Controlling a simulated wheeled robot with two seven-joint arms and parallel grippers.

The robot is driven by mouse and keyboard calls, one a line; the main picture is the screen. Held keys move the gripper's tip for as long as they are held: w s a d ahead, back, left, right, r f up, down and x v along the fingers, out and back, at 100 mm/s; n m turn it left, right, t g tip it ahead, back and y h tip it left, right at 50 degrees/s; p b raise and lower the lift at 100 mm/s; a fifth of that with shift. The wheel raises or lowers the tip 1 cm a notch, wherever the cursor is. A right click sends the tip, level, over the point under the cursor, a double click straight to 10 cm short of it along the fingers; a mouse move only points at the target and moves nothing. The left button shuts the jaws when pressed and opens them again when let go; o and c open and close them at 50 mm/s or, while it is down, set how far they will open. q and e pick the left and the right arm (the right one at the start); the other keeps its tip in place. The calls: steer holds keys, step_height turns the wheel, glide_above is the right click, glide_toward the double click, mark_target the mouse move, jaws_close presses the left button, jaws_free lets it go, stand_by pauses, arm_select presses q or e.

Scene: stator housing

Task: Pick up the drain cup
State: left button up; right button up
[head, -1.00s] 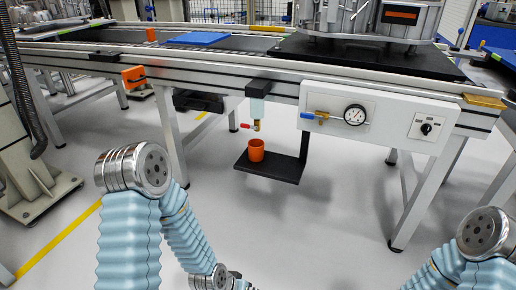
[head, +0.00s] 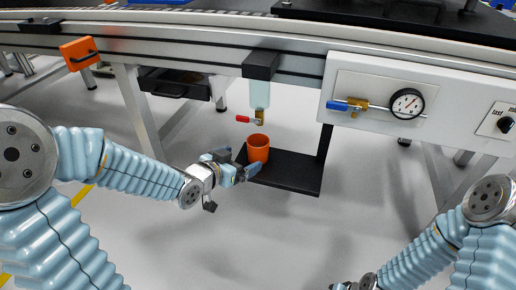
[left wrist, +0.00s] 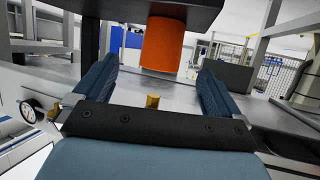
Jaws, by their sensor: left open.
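The orange drain cup (head: 258,149) stands upright on a black shelf (head: 290,176) below a drain valve with a red lever (head: 250,120). My left gripper (head: 238,166) is open beside the cup, at its lower left in the head view. In the left wrist view the scene looks upside down. There the cup (left wrist: 163,45) shows centred between the two open fingers (left wrist: 158,75), apart from both. Whether it lies between the fingertips or just beyond them is hard to tell. My right gripper is mostly cut off at the bottom edge of the head view.
The conveyor's front rail (head: 190,45) runs above the cup. A white panel with a gauge (head: 407,103) and blue-handled valve is at the right. The shelf's black upright (head: 324,142) stands right of the cup. The floor in front is clear.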

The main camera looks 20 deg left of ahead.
mark_target(258, 151)
arm_select(q)
steer(key=x, duration=0.7)
steer(key=b+x, duration=0.1)
steer(key=x, duration=0.3)
steer(key=shift+a+f, duration=0.15)
steer(key=shift+a, duration=0.15)
steer(key=c, duration=1.1)
